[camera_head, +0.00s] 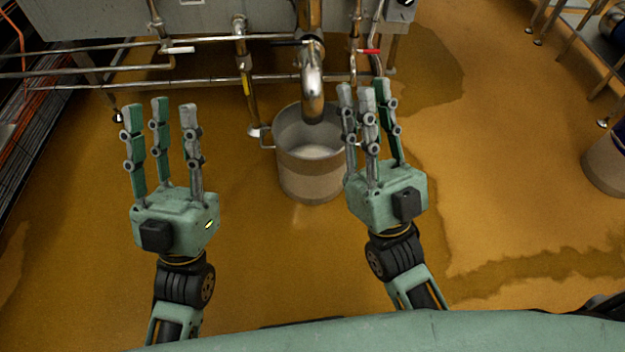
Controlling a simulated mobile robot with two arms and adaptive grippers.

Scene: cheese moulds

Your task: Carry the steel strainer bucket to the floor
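The steel strainer bucket (310,178) stands upright under the end of a steel pipe, with a side handle (258,131) on its left. Its inside is pale and looks empty. I cannot tell whether its base touches the floor (480,200). My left gripper (160,108) is open and empty, with its fingers extended, well to the left of the bucket. My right gripper (364,92) is open, its fingers extended beside the bucket's right side. Its fingers hide part of the right rim, and I cannot tell whether they touch it.
A vertical steel pipe (313,80) comes down over the bucket. A steel tank (120,15) with several horizontal pipes and valves crosses the back. Another container (606,163) stands at the right edge near a metal rack (580,20). The wet-patched floor is clear at right.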

